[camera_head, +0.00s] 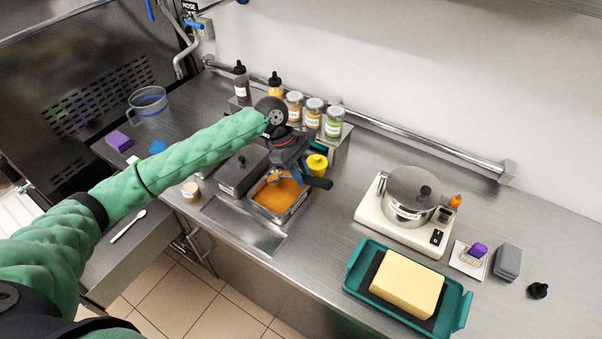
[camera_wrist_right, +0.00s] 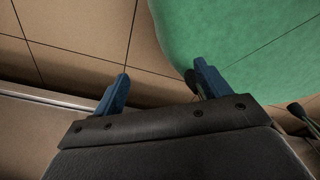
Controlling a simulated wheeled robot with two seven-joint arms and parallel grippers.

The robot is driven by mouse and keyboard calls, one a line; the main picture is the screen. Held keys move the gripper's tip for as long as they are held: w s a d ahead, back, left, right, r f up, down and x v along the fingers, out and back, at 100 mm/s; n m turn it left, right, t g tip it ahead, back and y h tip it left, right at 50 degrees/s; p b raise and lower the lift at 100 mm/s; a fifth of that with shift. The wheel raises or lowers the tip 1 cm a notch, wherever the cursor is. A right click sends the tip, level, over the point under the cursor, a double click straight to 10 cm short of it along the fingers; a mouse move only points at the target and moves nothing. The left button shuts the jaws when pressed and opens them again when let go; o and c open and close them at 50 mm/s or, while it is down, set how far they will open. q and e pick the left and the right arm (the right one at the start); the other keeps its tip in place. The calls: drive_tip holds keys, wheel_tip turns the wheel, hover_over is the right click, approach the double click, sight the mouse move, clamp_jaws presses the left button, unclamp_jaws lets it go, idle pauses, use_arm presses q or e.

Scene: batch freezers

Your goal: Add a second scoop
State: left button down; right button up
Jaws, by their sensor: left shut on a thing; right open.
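My left gripper (camera_head: 292,160) is over a steel pan of orange ice cream (camera_head: 266,196) set in the counter. My right gripper (camera_wrist_right: 162,88) is open and empty above the tiled floor in the right wrist view.
A lidded pan (camera_head: 241,172) sits left of the orange one. Jars (camera_head: 312,112) and bottles stand behind. A pot (camera_head: 410,195) on a hotplate and a teal tray (camera_head: 355,279) with a yellow block are at right. A white spoon (camera_head: 128,226) lies at left.

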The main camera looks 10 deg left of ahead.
sight(313, 178)
use_arm(q)
drive_tip(key=shift+d+r, duration=0.2)
drive_tip(key=shift+r, duration=0.75)
drive_tip(key=shift+s+d+y, duration=0.25)
drive_tip(key=shift+d+y, duration=0.2)
drive_tip(key=shift+y, duration=0.05)
drive_tip(key=shift+s+d+t+y, duration=0.15)
drive_tip(key=shift+d+t+y, duration=0.25)
drive_tip(key=shift+y, duration=0.1)
drive_tip(key=shift+s+d+y, duration=0.15)
drive_tip(key=shift+d+y, duration=0.2)
drive_tip(key=shift+y, duration=0.15)
drive_tip(key=shift+s+d+f+t+y, duration=0.1)
drive_tip(key=shift+d+t+y, duration=0.05)
drive_tip(key=shift+t+y, duration=0.2)
use_arm(e)
drive_tip(key=shift+s+d, duration=0.15)
drive_tip(key=shift+d, duration=0.05)
drive_tip(key=shift+d, duration=0.1)
drive_tip(key=shift+d, duration=0.7)
